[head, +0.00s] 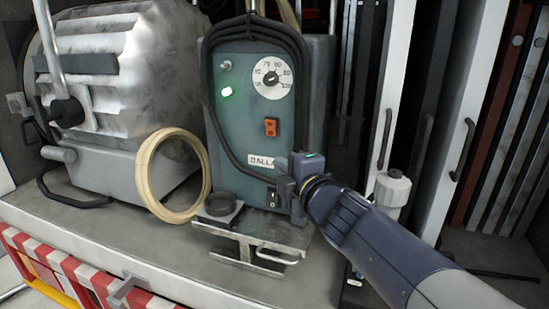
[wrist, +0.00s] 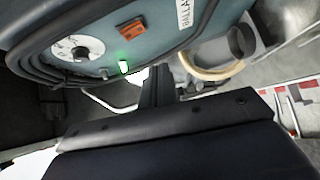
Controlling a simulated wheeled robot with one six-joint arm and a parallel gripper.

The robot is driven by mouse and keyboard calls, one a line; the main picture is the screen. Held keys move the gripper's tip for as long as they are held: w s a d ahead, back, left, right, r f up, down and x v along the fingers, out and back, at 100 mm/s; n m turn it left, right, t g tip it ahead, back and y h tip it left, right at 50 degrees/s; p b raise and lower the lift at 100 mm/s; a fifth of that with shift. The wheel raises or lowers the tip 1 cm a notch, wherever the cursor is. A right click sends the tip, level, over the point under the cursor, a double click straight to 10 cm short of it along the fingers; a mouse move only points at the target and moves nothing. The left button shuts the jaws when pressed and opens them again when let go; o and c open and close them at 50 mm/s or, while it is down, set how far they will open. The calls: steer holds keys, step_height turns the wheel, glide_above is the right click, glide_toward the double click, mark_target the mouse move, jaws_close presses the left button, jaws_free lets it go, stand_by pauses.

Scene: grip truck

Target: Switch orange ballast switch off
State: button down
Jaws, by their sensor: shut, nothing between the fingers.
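The orange ballast switch (head: 270,127) is on the teal front panel of the ballast box (head: 240,125), below the round dial (head: 272,78). I cannot tell its rocker position. A green light (head: 226,92) glows on the panel. In the wrist view the orange switch (wrist: 130,28) is at the top, with the lit green light (wrist: 123,67) near it. My gripper (head: 284,183) is shut and empty, in front of the lower right of the panel. It is below the switch and apart from it. In the wrist view the dark fingers (wrist: 158,85) show at the middle.
A black cable (head: 209,90) loops around the panel. A small black switch (head: 273,198) and a dark roll (head: 220,204) are low down. Cabinet doors (head: 392,80) stand right.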

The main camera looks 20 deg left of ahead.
steer(key=shift+f+v, duration=0.2)
steer(key=shift+v, duration=1.1)
steer(key=shift+w+a, duration=0.1)
